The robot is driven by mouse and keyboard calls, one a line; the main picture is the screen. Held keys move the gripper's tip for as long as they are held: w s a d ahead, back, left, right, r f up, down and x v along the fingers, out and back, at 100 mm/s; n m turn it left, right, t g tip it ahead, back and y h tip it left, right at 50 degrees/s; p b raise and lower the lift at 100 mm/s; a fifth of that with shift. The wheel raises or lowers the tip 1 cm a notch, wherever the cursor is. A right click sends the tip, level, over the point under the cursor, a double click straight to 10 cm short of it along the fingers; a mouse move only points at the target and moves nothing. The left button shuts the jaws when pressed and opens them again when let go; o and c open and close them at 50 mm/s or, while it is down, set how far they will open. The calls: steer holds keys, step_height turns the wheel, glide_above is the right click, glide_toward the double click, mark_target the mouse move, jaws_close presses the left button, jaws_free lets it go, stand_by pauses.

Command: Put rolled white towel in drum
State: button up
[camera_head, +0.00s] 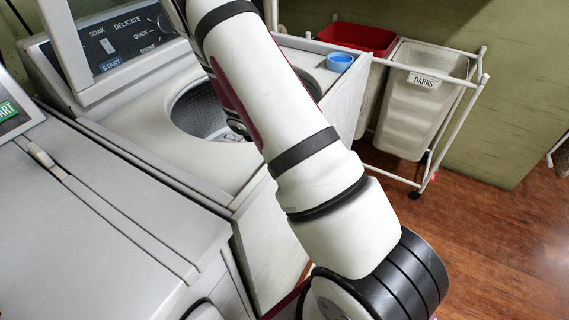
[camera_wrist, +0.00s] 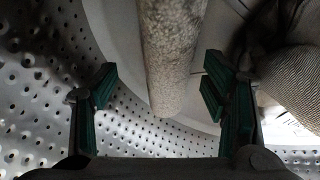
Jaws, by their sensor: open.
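The drum (camera_head: 203,112) is the perforated metal tub of the open top-loading washer. Its dotted wall fills the left and bottom of the wrist view (camera_wrist: 35,90). My gripper (camera_wrist: 158,84) is inside or at the mouth of the drum, with its green-padded fingers spread apart. A pale, mottled roll (camera_wrist: 170,50), which looks like the rolled white towel, lies between and beyond the fingers. Its near end shows between the fingertips, with gaps on both sides. Its far end runs out of the picture. In the head view my arm hides the towel and most of the gripper.
A ribbed beige cloth (camera_wrist: 292,78) lies to the right in the wrist view. The washer's raised lid (camera_head: 65,45) stands at the left. A blue cap (camera_head: 339,62) sits on the washer's right edge. A hamper cart with a DARKS bin (camera_head: 425,105) and red bin (camera_head: 357,38) stands behind.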

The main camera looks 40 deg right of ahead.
steer(key=shift+r+p, duration=0.4)
steer(key=shift+r, duration=0.05)
steer(key=p+v, duration=0.1)
steer(key=v, duration=1.1)
steer(key=shift+p, duration=0.35)
steer(key=shift+r, duration=0.1)
